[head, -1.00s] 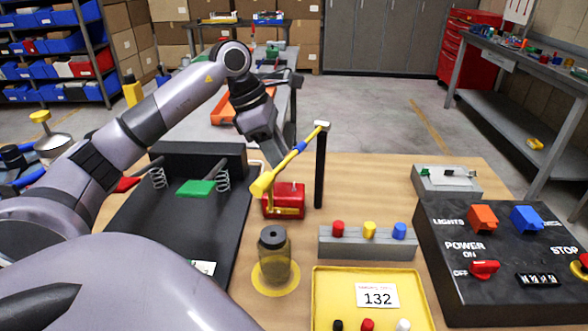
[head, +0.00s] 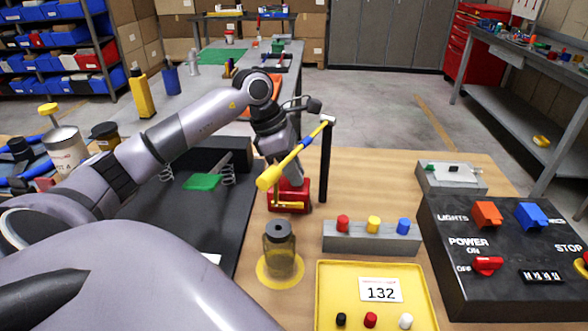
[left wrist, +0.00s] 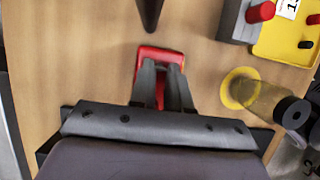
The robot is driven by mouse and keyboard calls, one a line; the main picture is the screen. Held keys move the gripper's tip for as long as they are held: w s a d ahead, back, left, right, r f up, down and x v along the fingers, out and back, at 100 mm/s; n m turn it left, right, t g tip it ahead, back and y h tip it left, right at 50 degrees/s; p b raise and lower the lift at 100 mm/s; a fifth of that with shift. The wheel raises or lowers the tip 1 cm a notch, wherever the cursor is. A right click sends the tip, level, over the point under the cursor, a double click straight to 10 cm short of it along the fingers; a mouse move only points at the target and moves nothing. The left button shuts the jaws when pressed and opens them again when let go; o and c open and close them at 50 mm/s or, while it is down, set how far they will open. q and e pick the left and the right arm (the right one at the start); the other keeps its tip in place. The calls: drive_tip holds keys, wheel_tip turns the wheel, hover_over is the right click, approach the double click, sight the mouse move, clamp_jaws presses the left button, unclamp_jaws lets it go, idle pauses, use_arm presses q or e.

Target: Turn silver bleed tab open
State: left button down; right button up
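A small red block (head: 303,194) with a yellow bar low on its front stands on the wooden table, left of a black post. My left gripper (head: 288,176) points down at its top, partly hidden behind a yellow lever. In the left wrist view the two fingers (left wrist: 160,72) reach over the red block (left wrist: 165,54), apart, with red showing between them. I cannot make out the silver bleed tab; the fingers and lever may hide it. My right gripper is not in view.
The yellow lever (head: 296,156) slants from the black post (head: 326,165) across the gripper's front. A jar (head: 279,250), a grey block with coloured knobs (head: 350,241), a yellow tray (head: 342,272) and a black control panel (head: 450,265) stand nearby. Bare table lies right of the post.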

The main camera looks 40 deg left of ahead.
use_arm(q)
drive_tip(key=shift+n, duration=0.4)
drive_tip(key=n, duration=0.1)
drive_tip(key=n+t+y+b, duration=0.1)
drive_tip(key=n, duration=0.1)
drive_tip(key=shift+s+d+n, duration=0.15)
drive_tip(key=shift+n, duration=0.15)
drive_tip(key=n, duration=0.1)
drive_tip(key=n+y, duration=0.1)
drive_tip(key=n, duration=0.1)
drive_tip(key=n+y+b, duration=0.1)
drive_tip(key=shift+d+n+t, duration=0.25)
drive_tip(key=shift+n+t, duration=0.05)
drive_tip(key=shift+n, duration=0.1)
drive_tip(key=c, duration=1.1)
unclamp_jaws()
drive_tip(key=shift+r, duration=0.15)
drive_tip(key=shift+v, duration=3.5)
